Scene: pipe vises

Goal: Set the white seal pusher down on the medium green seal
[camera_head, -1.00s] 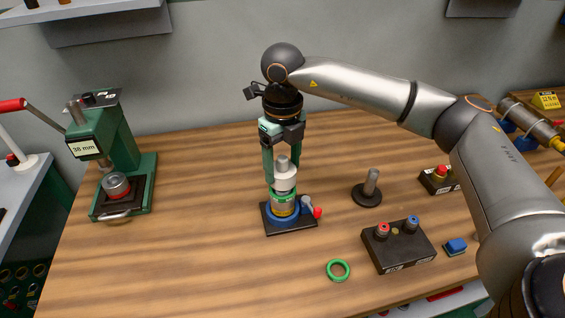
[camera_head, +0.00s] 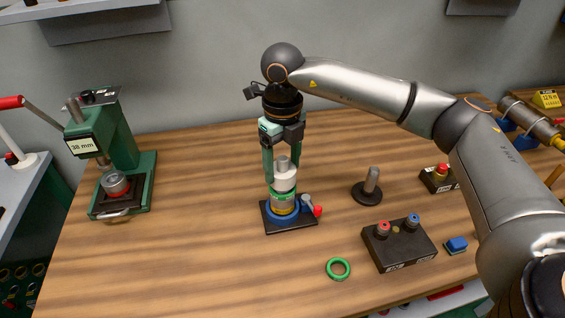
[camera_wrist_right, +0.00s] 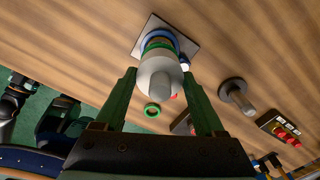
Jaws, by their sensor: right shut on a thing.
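The white seal pusher (camera_head: 284,178) stands upright, with its grey knob (camera_wrist_right: 160,87) towards me in the right wrist view. My right gripper (camera_head: 281,177) points straight down and is shut on the white seal pusher, one green finger on each side. Directly below the pusher is a green seal (camera_head: 283,190) on top of a metal cylinder (camera_head: 284,207) in the blue ring of a small vise (camera_head: 290,225). Pusher and seal look in line and touching or nearly so; I cannot tell which. Another green ring (camera_head: 338,268) lies flat on the table. My left gripper is not in view.
A green press (camera_head: 118,150) marked 38 mm stands at the left. The red-tipped vise lever (camera_head: 317,211) sticks out right. The table's left middle is clear.

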